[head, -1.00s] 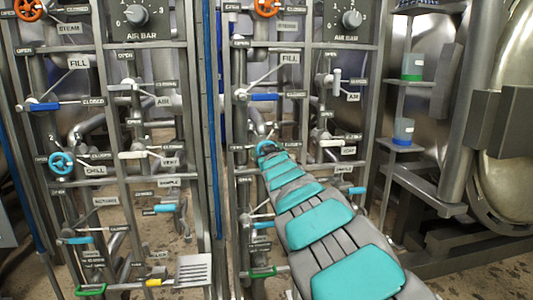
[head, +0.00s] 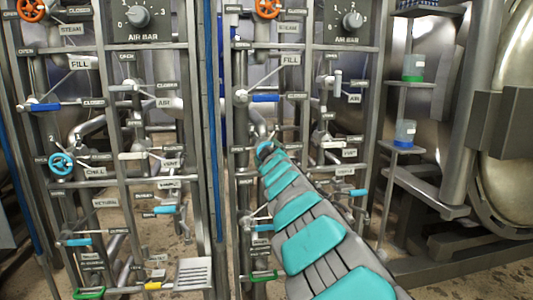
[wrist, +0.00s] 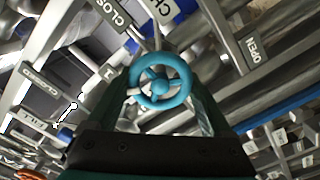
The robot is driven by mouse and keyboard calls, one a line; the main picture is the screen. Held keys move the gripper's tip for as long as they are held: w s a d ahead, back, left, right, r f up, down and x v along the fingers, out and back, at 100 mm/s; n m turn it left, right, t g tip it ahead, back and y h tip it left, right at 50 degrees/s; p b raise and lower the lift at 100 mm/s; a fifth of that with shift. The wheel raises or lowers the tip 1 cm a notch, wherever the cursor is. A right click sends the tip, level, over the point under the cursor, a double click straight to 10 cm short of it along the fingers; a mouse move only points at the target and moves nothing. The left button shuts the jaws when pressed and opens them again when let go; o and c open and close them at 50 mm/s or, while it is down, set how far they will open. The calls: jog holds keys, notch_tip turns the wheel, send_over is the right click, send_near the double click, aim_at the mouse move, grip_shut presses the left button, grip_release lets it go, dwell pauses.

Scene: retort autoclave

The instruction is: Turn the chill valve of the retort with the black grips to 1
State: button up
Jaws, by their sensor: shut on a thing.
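The chill valve under my gripper is a light-blue handwheel (wrist: 160,82) with spokes and a round hub, in the middle of the wrist view. In the head view its rim (head: 264,148) shows past the end of my arm, on the right-hand rack. My gripper (wrist: 162,95) is shut on this wheel, with a dark finger on each side. The fingertips are partly hidden behind the rim. A similar blue chill wheel (head: 61,163) on the left-hand rack stands free, with a CHILL plate (head: 95,171) beside it. No black grips can be made out.
Blue fill levers (head: 266,98) and orange steam wheels (head: 267,8) sit higher on the racks. An air bar dial (head: 352,20) is at upper right. Pipes and plates crowd the wheel. Shelves with cups (head: 405,132) stand right of the rack.

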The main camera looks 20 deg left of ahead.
dwell(0.3)
jog(key=o, duration=1.1)
jog(key=shift+o, duration=0.2)
jog(key=shift+s, duration=0.15)
jog(key=p+v, duration=0.1)
jog(key=v, duration=0.6)
jog(key=shift+s+d, duration=0.2)
